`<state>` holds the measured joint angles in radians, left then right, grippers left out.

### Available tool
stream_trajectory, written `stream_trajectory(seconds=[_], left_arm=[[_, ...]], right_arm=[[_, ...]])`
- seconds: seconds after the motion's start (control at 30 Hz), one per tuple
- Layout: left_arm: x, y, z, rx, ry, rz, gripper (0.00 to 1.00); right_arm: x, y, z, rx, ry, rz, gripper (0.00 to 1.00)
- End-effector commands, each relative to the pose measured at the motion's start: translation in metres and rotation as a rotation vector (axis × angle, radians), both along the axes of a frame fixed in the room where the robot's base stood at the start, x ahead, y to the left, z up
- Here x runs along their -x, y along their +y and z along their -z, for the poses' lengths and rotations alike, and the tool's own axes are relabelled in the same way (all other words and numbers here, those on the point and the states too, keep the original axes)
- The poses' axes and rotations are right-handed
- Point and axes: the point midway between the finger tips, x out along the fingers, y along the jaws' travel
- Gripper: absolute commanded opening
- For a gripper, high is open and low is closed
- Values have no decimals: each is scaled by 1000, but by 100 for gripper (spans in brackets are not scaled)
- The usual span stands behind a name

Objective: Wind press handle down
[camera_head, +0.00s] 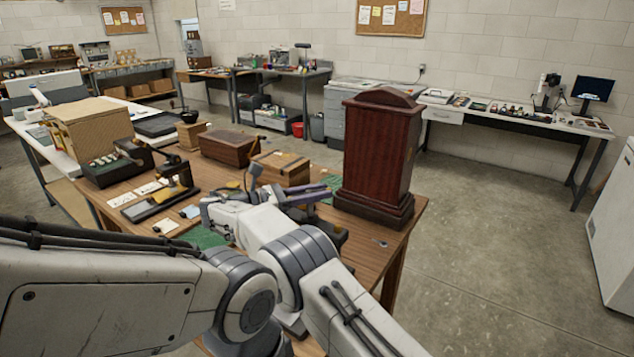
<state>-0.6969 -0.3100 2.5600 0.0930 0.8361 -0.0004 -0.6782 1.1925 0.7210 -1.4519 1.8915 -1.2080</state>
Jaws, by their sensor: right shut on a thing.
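My right gripper (312,195) is over the near right part of the wooden table, beside the dark red cabinet. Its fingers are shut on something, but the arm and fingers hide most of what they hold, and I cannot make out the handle. A dark device (330,236) shows partly below and behind the fingers, and I cannot tell if it is the press. A black lever device (172,190) stands on the table left of the gripper, apart from it.
The tall dark red cabinet (376,150) stands close to the right of the gripper. A dark wooden box (227,148) and a lighter box (282,168) are behind it. A tan crate (90,130) is at left. The floor to the right is clear.

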Motion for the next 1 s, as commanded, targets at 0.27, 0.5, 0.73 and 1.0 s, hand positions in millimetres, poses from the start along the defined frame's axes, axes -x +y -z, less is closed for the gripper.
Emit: stream_trajectory(seconds=[0.27,0.5,0.73,1.0], left_arm=[[0,0,-2,0,0,0,100],[0,0,-2,0,0,0,100],[0,0,-2,0,0,0,100],[0,0,-6,0,0,0,100]], right_arm=[[-1,-2,0,1,-1,8,0],[0,-2,0,1,0,9,48],[0,-1,0,1,1,8,57],[1,-2,-1,0,1,18,57]])
